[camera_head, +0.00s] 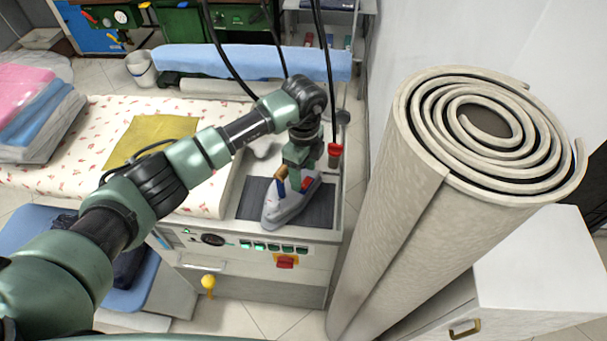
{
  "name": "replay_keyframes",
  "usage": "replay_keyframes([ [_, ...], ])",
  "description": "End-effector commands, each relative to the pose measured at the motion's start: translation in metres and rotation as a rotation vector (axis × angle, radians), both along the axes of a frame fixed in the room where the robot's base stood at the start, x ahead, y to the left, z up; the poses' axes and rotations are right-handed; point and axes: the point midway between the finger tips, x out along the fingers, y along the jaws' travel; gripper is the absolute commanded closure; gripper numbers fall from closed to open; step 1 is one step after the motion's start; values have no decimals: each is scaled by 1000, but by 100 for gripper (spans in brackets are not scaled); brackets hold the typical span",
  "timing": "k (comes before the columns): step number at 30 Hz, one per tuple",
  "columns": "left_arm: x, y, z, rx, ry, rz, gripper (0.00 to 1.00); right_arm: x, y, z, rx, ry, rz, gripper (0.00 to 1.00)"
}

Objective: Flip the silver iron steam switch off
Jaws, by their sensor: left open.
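The silver iron (289,209) stands on a dark ribbed rest pad (318,213) at the right end of the ironing table. It has a brown handle part (281,174) and a red part (308,183) on top. My left arm reaches in from the left and bends down over the iron. My left gripper (294,177) is open at the top of the iron, close to the handle and the red part. Whether it touches them I cannot tell. The steam switch cannot be made out for certain; the gripper covers part of the iron's top. My right gripper is not in view.
The table's front panel (205,262) has several green switches and a red-yellow switch (286,262). A large rolled carpet (430,190) stands close on the right. Black hoses hang above the table. A yellow cloth (150,137) lies on the floral cover (100,115). A red cup-like object (335,150) is behind the iron.

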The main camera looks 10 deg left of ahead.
Motion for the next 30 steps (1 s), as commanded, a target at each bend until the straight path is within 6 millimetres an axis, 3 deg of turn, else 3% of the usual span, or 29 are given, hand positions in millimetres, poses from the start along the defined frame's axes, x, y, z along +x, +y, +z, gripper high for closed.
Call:
replay_keyframes([
  [6,1,0,37,-1,-5,-1,42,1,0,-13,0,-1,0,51],
  [12,0,0,61,0,-3,-1,42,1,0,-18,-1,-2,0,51],
  [30,0,0,65,0,-1,0,42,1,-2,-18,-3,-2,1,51],
])
